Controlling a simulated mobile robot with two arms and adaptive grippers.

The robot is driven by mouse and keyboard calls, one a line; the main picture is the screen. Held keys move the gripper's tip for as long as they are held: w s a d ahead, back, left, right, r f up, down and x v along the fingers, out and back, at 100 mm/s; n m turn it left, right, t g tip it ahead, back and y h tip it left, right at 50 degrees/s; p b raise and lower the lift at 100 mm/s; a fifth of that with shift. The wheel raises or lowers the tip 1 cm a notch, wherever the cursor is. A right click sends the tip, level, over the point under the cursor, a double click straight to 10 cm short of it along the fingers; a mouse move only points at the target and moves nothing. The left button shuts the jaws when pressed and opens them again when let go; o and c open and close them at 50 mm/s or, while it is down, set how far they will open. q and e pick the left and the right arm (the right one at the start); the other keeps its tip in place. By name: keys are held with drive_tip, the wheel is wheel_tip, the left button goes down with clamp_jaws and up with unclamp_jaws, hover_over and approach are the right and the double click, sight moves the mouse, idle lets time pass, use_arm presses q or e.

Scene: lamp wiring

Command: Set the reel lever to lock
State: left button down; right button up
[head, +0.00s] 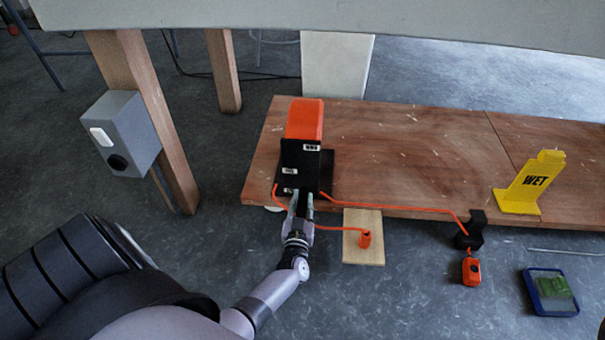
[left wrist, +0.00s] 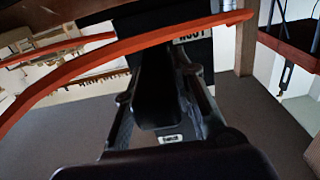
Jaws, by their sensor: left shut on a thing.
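The reel (head: 305,120), with an orange drum and a black front housing, stands on the left end of the low wooden platform. Small white labels show on its black front; their words are too small to read surely. My left gripper (head: 301,203) is at the lower front of the reel, shut on the black lever. In the left wrist view the lever (left wrist: 153,85) lies between the two fingers of the gripper (left wrist: 160,105). A white label (left wrist: 171,138) shows beyond the fingers. Which setting the lever stands at, I cannot tell.
An orange cord (head: 400,207) runs from the reel along the platform (head: 400,135); it crosses close above the fingers in the left wrist view (left wrist: 100,62). A grey box (head: 121,130) hangs on a wooden leg.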

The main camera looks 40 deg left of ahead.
use_arm(q)
drive_tip(key=shift+f, duration=0.25)
drive_tip(key=c, duration=1.6)
unclamp_jaws()
drive_tip(key=shift+f, duration=0.1)
drive_tip(key=shift+o, duration=1.4)
drive_tip(key=shift+r, duration=0.3)
wheel_tip(320, 180, up, 10)
drive_tip(key=shift+f, duration=0.15)
